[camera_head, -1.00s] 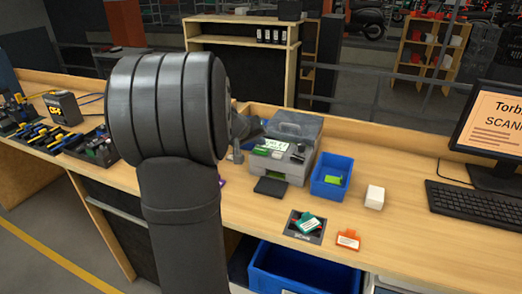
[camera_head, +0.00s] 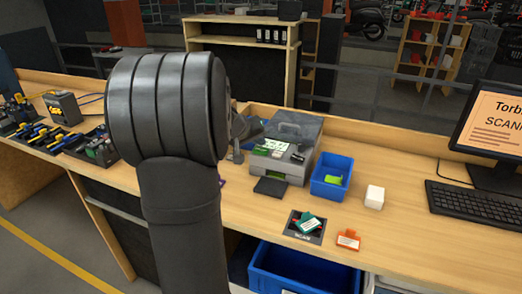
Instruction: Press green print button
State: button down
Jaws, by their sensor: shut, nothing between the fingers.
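A grey label printer (camera_head: 291,172) stands on the wooden counter, its dark lid raised at the back. A small green patch (camera_head: 262,151), which looks like the print button, shows on the left of its top. A light panel with green print (camera_head: 276,144) lies behind it. My gripper (camera_head: 238,156) is partly hidden behind my large dark arm link; its shut tip points down just left of the printer. It looks apart from the green patch, though the depth is hard to judge.
A blue bin (camera_head: 331,177) with a green item and a white box (camera_head: 374,197) stand right of the printer. A black pad (camera_head: 270,187) lies in front of it. A dark scan plate (camera_head: 305,227) holds a green tag beside an orange tag (camera_head: 348,240).

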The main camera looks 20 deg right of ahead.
aim_at(259, 151)
jog(key=shift+f, duration=0.1)
jog(key=shift+f, duration=0.3)
jog(key=shift+f, duration=0.5)
dwell(0.6)
jog(key=shift+r, duration=3.45)
jog(key=shift+f, duration=0.15)
